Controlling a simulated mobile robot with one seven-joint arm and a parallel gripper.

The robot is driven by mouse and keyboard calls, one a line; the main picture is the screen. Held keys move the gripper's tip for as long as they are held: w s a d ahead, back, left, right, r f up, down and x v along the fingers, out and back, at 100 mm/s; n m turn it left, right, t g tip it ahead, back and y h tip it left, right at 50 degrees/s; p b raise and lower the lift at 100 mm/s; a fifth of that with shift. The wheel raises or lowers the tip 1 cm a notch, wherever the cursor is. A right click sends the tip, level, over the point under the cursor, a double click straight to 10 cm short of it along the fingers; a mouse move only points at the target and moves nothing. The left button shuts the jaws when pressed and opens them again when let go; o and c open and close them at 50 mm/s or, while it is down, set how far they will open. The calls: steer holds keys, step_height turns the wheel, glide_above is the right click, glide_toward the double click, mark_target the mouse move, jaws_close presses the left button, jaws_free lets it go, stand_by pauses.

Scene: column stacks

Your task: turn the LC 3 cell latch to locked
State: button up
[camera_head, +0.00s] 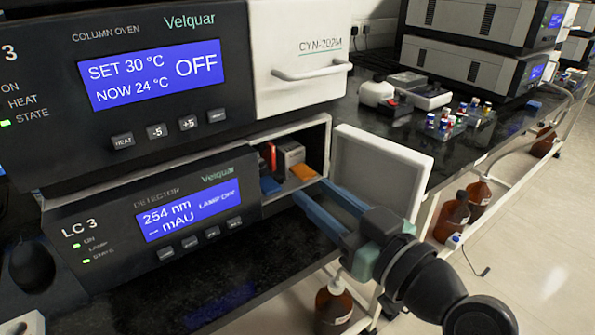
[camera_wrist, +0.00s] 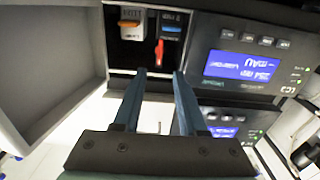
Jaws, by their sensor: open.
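The LC 3 detector (camera_head: 150,215) has its side compartment (camera_head: 328,140) open. Inside is a red lever (camera_head: 272,157), apparently the cell latch, partly hidden in the head view. In the upside-down wrist view the red lever (camera_wrist: 159,54) stands roughly upright in the picture, beside an orange-ended block (camera_wrist: 130,25) and below a blue part (camera_wrist: 172,29). I cannot read whether it is locked. My gripper (camera_head: 313,188) is open and empty at the compartment mouth. In the wrist view its fingertips (camera_wrist: 159,73) are spread, with the lever just beyond the gap between them, apparently apart from it.
The compartment's white door (camera_head: 375,180) stands open beside my gripper; it fills the left of the wrist view (camera_wrist: 45,60). The column oven (camera_head: 130,80) sits above the detector. Vials (camera_head: 450,120) stand farther along the black bench. Brown bottles (camera_head: 333,305) stand below the bench.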

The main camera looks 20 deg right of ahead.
steer(key=v, duration=0.2)
steer(key=shift+s+d, duration=0.1)
steer(key=shift+s, duration=0.25)
steer(key=w+a+r+t, duration=0.1)
steer(key=a+r, duration=0.1)
steer(key=r, duration=0.2)
steer(key=w+a+r+t+h, duration=0.1)
steer(key=a+r, duration=0.2)
steer(key=r, duration=0.1)
steer(key=w+a+r+t+h, duration=0.1)
steer(key=w+a+r, duration=0.1)
steer(key=r, duration=0.3)
steer(key=shift+w+a+m, duration=0.1)
steer(key=shift+a+m, duration=0.3)
steer(key=shift+a, duration=0.1)
steer(key=s+a+r+m+t+h, duration=0.1)
steer(key=s+a+r+t, duration=0.35)
steer(key=r, duration=0.45)
steer(key=s+a+r+m+t+h, duration=0.1)
steer(key=s+a+r+t, duration=0.2)
steer(key=s+a+r, duration=0.45)
step_height(320, 180, up, 36)
steer(key=w+d+p, duration=0.2)
steer(key=p, duration=3.2)
steer(key=shift+d+f+h+p, duration=0.2)
steer(key=shift+h+p, duration=0.1)
steer(key=shift+p, duration=0.1)
